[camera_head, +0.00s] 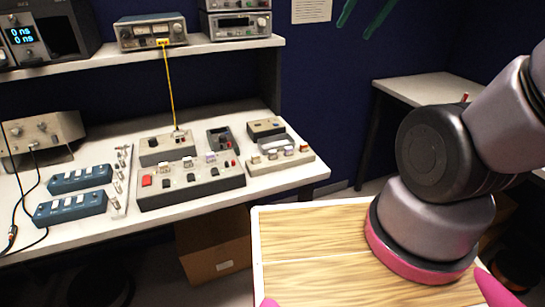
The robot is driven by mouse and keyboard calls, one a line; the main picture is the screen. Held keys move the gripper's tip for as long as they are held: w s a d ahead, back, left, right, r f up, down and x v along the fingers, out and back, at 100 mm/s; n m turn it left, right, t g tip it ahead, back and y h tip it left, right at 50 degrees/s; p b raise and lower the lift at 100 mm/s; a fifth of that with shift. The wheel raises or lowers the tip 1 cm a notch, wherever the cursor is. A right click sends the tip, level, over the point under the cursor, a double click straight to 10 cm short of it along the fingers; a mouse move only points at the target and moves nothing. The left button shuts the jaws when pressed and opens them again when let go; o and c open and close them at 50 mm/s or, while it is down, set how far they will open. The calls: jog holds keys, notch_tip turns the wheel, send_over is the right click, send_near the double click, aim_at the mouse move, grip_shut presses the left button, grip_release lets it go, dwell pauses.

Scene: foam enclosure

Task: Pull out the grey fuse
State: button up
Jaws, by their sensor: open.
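A grey box (192,188) with a red button and several small knobs lies on the bench. Small pale pieces (210,157) stand along its back edge. A beige block (280,160) to its right carries several small pale and coloured pieces. The pieces are too small to tell which is the grey fuse. My gripper (354,31) shows only as two teal fingers at the top edge, apart from each other, with nothing seen between them. They appear in front of the dark blue wall, well clear of the boxes. The rest of the gripper is out of frame.
Blue switch boxes (71,208) and a pale strip (121,180) lie at left on the white bench (310,172). A yellow cable (170,85) hangs from a shelf instrument (151,31) to a grey box (166,150). A cardboard box (214,245) stands below.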

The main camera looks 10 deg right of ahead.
jog(key=w+a+f+n+g, duration=0.2)
jog(key=w+a+f, duration=0.2)
jog(key=w+f, duration=0.1)
jog(key=n+g+h, duration=0.3)
jog(key=n+g, duration=0.1)
send_over(273, 151)
notch_tip(273, 151, down, 22)
jog(key=shift+f, duration=0.35)
jog(key=shift+f, duration=0.1)
jog(key=shift+f, duration=4.4)
grip_shut()
